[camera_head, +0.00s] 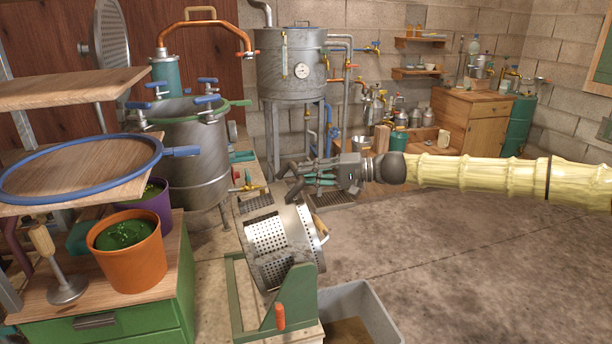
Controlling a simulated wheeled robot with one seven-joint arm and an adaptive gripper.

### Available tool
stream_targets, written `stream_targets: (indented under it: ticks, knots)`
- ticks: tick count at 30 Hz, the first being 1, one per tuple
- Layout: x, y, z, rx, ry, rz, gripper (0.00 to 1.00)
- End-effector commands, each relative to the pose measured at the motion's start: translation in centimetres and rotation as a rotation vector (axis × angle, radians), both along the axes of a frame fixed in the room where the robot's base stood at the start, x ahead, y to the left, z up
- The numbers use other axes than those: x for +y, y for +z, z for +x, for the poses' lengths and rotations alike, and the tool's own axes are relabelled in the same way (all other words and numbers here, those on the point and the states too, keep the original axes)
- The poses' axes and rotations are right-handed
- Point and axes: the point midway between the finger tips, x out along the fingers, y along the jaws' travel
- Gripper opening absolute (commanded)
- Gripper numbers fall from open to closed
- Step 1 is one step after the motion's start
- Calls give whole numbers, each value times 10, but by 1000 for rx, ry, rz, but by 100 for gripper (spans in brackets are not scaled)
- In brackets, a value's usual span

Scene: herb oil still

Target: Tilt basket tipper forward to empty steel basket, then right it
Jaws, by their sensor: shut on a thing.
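The steel basket (262,240), a perforated metal drum, sits in the basket tipper, tilted well over rather than upright. The tipper has green side frames (296,296) and an orange knob (280,317) at its front. A wooden handle (320,225) shows at the right of the basket. My gripper (292,181) reaches in from the right, just above the upper end of the basket and tipper. Its jaws are shut on what looks like the tipper's upper part. The exact contact is small and hard to make out. The inside of the basket is hidden.
A grey bin (362,302) with brown matter in its bottom stands on the floor right of the tipper. A steel still pot (185,150) stands behind left. A green cabinet with an orange pot (128,258) is at left. The floor at right is clear.

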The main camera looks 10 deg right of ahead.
Motion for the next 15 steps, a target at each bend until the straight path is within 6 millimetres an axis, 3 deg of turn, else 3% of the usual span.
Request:
stream_targets:
  ticks: [1, 8, 9, 12, 15]
  knots:
    - [-3, -8, 0, 6, -4, -5, 0]
    - [-3, -10, 0, 8, -3, -6, 0]
    - [-3, -10, 0, 8, -3, -6, 21]
    - [-2, -10, 0, 8, -2, -6, 39]
    - [-1, -8, 0, 7, 0, -4, 39]
